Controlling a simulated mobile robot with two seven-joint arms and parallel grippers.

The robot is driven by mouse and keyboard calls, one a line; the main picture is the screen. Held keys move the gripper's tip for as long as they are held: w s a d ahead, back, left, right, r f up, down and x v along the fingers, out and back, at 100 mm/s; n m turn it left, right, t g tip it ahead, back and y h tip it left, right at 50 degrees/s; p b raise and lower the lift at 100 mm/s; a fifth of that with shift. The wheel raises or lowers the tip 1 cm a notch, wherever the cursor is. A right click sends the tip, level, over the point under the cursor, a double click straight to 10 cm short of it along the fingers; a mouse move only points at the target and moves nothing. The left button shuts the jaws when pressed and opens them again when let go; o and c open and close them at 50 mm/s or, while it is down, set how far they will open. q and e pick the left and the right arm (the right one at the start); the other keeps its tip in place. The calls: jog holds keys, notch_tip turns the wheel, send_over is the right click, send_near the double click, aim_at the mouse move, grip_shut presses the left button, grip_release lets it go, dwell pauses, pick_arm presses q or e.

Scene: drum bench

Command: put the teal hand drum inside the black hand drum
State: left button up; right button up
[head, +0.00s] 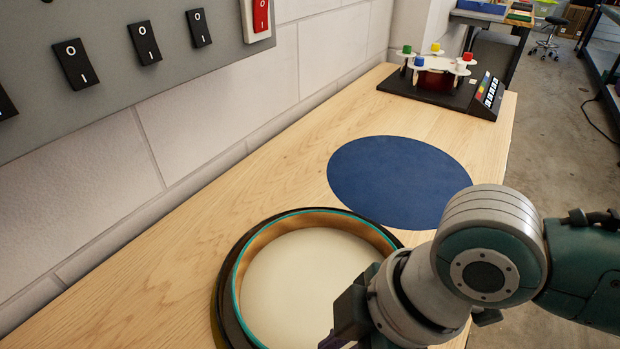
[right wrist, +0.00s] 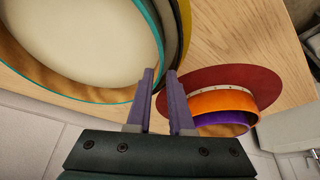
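The teal hand drum (head: 240,279), a teal-rimmed ring with a tan inner wall and pale skin, lies at the bottom of the head view. It sits within the dark rim of the black hand drum (head: 227,312), its teal edge showing along the inside. The teal rim also shows in the right wrist view (right wrist: 92,102), with darker rims outside it. My right gripper (right wrist: 161,73) is at the drum's edge, its purple fingers apart on either side of the rim. In the head view my right arm hides the drum's lower right part. My left gripper is out of view.
An empty blue round mat (head: 398,180) lies beyond the drums. A dark red mat (right wrist: 258,82) with orange (right wrist: 222,101) and purple (right wrist: 225,122) drums is near my right gripper. A black device (head: 440,92) stands at the far end; a switch panel (head: 150,50) lines the wall.

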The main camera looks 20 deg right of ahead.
jog(key=s+r+m+t+p, duration=0.1)
jog(key=s+r+m, duration=0.2)
jog(key=r, duration=0.6)
jog(key=s+d+m+h, duration=0.2)
jog(key=d+m, duration=0.2)
jog(key=d, duration=0.1)
jog(key=s+d+r+m+t+h, duration=0.1)
jog(key=s+d+m+h, duration=0.1)
jog(key=d+m, duration=0.3)
jog(key=shift+s+r, duration=0.25)
jog(key=shift+s, duration=0.5)
